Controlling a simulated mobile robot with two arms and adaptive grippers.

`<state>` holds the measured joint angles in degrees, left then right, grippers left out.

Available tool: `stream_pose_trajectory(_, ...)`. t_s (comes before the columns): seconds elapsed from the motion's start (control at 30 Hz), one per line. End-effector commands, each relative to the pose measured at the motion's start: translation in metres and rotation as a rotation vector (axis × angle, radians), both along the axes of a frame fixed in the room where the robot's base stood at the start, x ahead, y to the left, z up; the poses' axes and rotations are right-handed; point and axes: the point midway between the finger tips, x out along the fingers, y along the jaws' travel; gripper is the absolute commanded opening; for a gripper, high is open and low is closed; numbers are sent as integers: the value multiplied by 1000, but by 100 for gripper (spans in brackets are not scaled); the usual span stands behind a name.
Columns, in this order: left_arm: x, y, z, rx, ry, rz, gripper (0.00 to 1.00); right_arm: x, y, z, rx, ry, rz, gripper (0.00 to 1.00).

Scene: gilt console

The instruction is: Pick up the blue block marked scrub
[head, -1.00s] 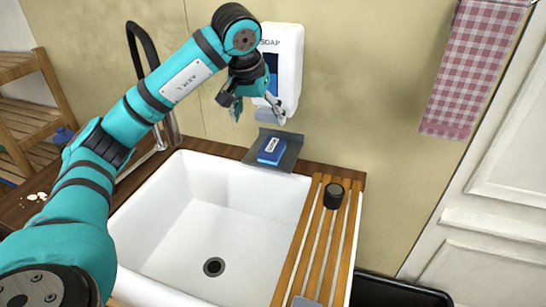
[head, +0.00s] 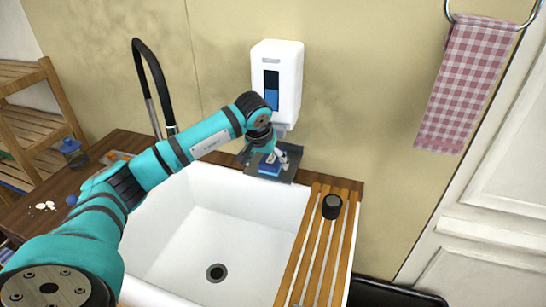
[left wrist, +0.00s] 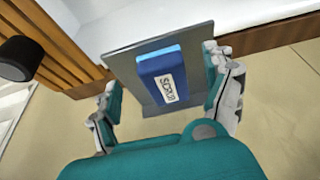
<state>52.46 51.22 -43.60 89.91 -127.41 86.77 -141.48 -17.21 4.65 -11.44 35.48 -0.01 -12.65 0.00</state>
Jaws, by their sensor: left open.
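The blue block (head: 269,167) lies on a dark grey shelf plate (head: 289,172) at the back rim of the sink. In the left wrist view the block (left wrist: 158,63) shows a white label that reads SCRUB, and it rests on the grey plate (left wrist: 122,60). My left gripper (head: 273,158) is just above the block and partly covers it in the head view. In the left wrist view my left gripper (left wrist: 163,95) is open, its fingers apart on either side of the block, with no contact seen. My right gripper is not in view.
A white soap dispenser (head: 277,80) hangs on the wall behind the plate. The white sink basin (head: 245,228) is empty. A slatted wooden rack (head: 313,245) with a black cylinder (head: 332,207) lies on its right. A black tap (head: 150,75) stands at the left.

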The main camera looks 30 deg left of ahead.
Motion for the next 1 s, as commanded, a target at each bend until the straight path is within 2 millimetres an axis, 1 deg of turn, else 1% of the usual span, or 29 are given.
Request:
stream_pose_trajectory(0.03,2,1,-4,-3,3,1,85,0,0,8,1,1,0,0)
stream_pose_trajectory(0.1,6,1,-13,-2,2,-1,85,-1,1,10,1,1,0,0)
stream_pose_trajectory(0.2,9,3,-21,0,1,0,85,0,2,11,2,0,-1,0)
stream_pose_trajectory(0.43,10,3,-23,0,-2,0,85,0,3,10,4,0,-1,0)
stream_pose_trajectory(0.47,10,3,-23,0,-1,0,82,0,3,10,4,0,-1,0)
stream_pose_trajectory(0.9,9,3,-22,0,-1,0,24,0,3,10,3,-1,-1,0)
stream_pose_trajectory(1.0,10,3,-22,0,-2,0,24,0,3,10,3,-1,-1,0)
